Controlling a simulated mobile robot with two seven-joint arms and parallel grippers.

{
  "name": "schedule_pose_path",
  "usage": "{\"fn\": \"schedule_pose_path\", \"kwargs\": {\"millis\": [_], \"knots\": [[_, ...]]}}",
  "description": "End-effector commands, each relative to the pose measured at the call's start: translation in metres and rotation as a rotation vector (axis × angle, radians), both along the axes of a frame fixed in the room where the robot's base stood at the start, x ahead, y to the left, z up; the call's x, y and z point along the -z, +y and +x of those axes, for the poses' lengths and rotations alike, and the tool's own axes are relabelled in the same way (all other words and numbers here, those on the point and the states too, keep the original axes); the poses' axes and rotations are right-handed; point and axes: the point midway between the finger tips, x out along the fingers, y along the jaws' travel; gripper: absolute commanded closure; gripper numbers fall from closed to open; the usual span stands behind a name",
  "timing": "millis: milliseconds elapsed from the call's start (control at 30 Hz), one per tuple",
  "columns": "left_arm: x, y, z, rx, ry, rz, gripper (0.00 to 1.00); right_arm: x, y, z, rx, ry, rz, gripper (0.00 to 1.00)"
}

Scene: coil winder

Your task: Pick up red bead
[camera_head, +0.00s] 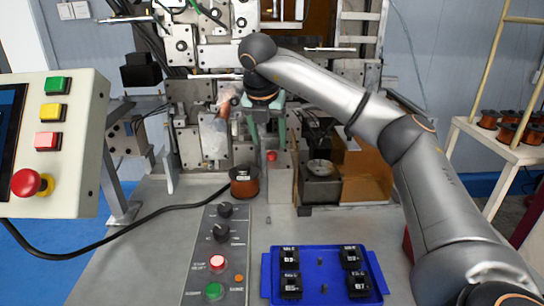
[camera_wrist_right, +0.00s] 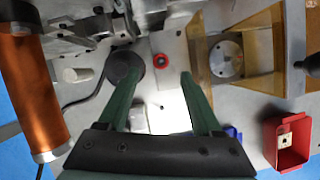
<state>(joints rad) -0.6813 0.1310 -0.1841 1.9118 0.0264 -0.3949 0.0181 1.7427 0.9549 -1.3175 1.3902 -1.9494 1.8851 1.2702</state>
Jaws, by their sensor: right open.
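The red bead (camera_head: 271,156) is a small red piece on top of a light metal block (camera_head: 281,185) in the middle of the machine. In the right wrist view the bead (camera_wrist_right: 160,60) shows as a red ring with a dark centre, just beyond the fingertips and between their lines. My right gripper (camera_head: 268,143) points down above the block, its green fingers apart with nothing between them. Its open fingers (camera_wrist_right: 161,76) also show in the right wrist view. A gap to the bead seems to remain, but its size is hard to tell. My left gripper is in no view.
A copper spool (camera_head: 245,182) stands left of the block, and a dark fixture (camera_head: 320,182) and amber guard (camera_head: 366,175) stand right. A blue tray (camera_head: 321,262) with several black parts, a button panel (camera_head: 217,250) and a red bin (camera_wrist_right: 290,143) are nearby.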

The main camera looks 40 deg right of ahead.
Motion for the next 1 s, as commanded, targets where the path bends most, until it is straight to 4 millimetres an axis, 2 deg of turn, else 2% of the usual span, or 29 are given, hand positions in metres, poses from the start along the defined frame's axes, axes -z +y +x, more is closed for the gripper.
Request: {"fn": "schedule_pose_path", "kwargs": {"millis": [300,600,1000], "knots": [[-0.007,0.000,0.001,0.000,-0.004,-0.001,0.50,0.040,-0.016,0.008,0.002,0.002,0.000,0.33],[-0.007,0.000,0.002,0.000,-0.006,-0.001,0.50,0.044,-0.017,0.009,0.001,0.000,0.001,0.35],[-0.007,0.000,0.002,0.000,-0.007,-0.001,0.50,0.043,-0.017,0.009,0.000,0.000,0.000,0.80]]}}
